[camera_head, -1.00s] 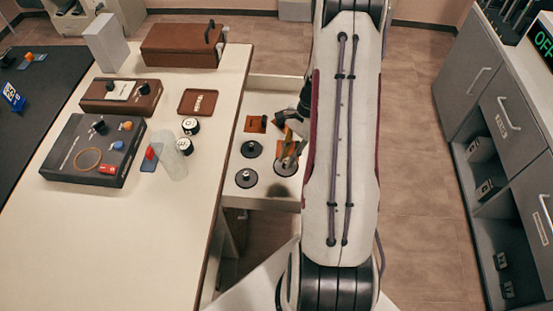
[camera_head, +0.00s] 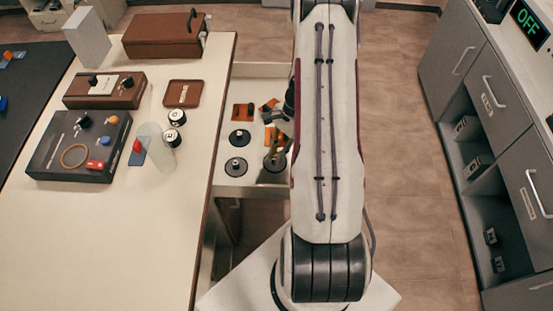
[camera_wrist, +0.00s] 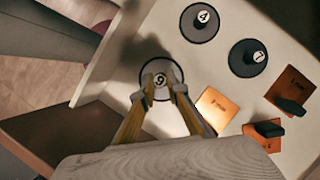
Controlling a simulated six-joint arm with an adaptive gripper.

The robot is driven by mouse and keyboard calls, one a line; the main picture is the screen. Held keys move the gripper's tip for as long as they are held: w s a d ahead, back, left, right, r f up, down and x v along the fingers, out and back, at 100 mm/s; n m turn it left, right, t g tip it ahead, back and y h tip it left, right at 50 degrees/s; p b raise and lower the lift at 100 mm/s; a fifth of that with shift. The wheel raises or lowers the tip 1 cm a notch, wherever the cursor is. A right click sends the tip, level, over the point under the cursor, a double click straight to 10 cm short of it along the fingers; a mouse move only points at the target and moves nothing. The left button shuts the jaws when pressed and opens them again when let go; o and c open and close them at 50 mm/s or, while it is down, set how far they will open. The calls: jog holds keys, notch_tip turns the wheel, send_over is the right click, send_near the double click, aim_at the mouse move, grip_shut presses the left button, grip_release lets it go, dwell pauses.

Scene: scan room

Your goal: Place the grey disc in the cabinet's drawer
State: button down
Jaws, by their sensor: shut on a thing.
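A grey disc with a numbered knob (camera_wrist: 160,68) lies under my gripper (camera_wrist: 161,86) in the wrist view. The fingers are shut on its knob, and the digit looks like a 6 or 9. In the head view the disc (camera_head: 275,164) is at the right of a pulled-out drawer (camera_head: 258,70) under the table, partly hidden by my gripper (camera_head: 278,148). I cannot tell whether it is lifted or resting on the drawer floor. The cabinet (camera_head: 464,100) stands at the right, its drawer fronts (camera_head: 497,93) closed.
Two other grey discs, numbered 4 (camera_wrist: 200,22) and 7 (camera_wrist: 249,56), lie in the drawer beside several orange plates (camera_wrist: 216,108). The table (camera_head: 150,215) holds boxes, a glass cylinder (camera_head: 155,142) and a brown tray (camera_head: 183,94). Floor (camera_head: 405,110) is clear between table and cabinet.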

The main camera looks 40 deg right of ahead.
jog(key=shift+f, duration=1.75)
jog(key=shift+f, duration=0.15)
jog(key=c, duration=2)
grip_release()
jog(key=v, duration=1.2)
